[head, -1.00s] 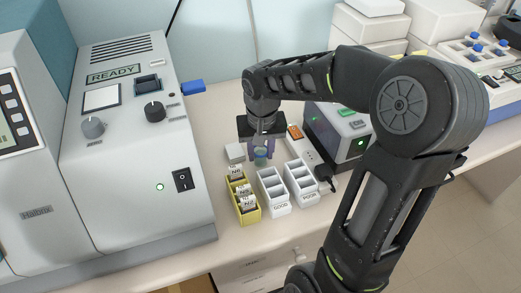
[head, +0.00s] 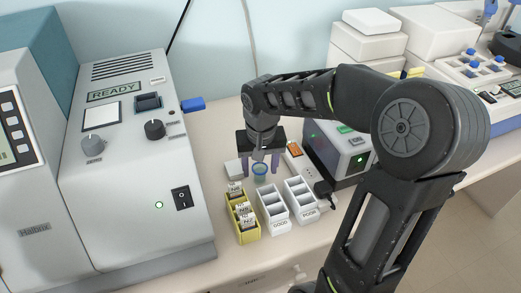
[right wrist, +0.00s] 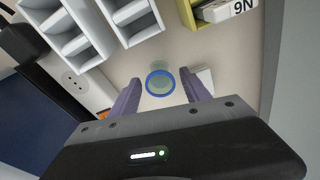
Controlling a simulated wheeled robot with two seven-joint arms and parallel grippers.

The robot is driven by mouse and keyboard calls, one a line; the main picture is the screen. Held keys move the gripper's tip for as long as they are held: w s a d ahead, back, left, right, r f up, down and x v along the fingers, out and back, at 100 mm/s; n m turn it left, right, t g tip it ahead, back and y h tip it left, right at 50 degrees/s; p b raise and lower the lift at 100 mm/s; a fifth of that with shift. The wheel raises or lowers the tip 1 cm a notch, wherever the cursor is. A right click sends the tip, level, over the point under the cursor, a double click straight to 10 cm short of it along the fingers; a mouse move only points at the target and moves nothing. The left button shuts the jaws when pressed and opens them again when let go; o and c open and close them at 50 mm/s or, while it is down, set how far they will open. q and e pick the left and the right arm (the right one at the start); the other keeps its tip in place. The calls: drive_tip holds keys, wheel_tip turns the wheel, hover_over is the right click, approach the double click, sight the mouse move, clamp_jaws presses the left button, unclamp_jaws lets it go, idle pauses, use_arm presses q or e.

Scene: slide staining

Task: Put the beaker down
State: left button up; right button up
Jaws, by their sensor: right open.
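The beaker (head: 260,169) is a small clear cup with a blue rim and greenish contents. It stands on the bench behind the white and yellow racks, and in the right wrist view the beaker (right wrist: 160,83) shows from above. My right gripper (head: 260,166) is open, with its purple fingers on either side of the beaker. In the right wrist view the fingers of my right gripper (right wrist: 160,84) stand apart from the beaker, with gaps on both sides. My left gripper is not in view.
A yellow rack (head: 250,238) with labelled slides and white racks marked GOOD (head: 279,226) and POOR (head: 309,216) stand in front of the beaker. A power strip (head: 296,154) lies to its right. A large grey machine (head: 130,190) stands left.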

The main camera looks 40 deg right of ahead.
sight(261, 184)
wheel_tip(261, 184, up, 11)
drive_tip(key=s, duration=0.1)
drive_tip(key=shift+a, duration=0.35)
drive_tip(key=shift+s, duration=0.1)
idle(0.4)
